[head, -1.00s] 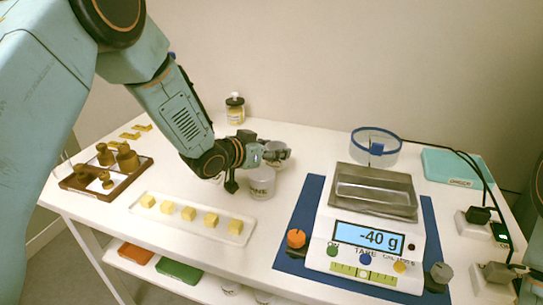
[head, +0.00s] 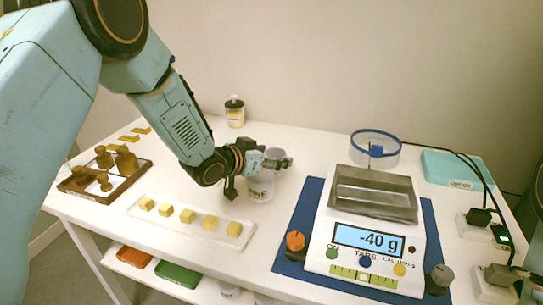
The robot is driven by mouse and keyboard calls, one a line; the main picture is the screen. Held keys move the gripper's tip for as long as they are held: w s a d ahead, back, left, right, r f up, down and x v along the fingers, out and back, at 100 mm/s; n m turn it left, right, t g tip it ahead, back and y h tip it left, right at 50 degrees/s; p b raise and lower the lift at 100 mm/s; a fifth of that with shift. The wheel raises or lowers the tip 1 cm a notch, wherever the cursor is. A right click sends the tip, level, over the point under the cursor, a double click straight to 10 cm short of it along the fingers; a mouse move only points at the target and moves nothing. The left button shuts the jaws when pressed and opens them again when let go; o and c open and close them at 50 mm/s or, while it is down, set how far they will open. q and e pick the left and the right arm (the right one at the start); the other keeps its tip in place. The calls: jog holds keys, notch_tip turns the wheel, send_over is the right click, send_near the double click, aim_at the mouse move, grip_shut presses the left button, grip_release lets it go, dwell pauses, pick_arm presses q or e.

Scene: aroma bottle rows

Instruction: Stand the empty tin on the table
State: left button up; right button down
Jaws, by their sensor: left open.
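Two pale tins stand close together on the table (head: 330,150). The front tin (head: 262,188) is white with dark lettering and stands upright. The other tin (head: 276,154) is behind it, with only its top showing above my left gripper (head: 278,163). My left gripper is open, in front of the rear tin and over the front tin's top edge. I cannot tell whether it touches either tin, or which one is empty. My right gripper is out of view.
A scale (head: 372,235) reading -40 g stands on a blue mat (head: 293,245) at the right. A white tray (head: 235,240) of yellow cubes lies in front. A weight box (head: 75,183) is at the left. A capped bottle (head: 234,112) stands behind.

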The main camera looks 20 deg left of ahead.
pick_arm(q)
jog(key=shift+r, duration=0.25)
jog(key=p+v, duration=0.3)
jog(key=v, duration=0.9)
jog(key=shift+p, duration=0.35)
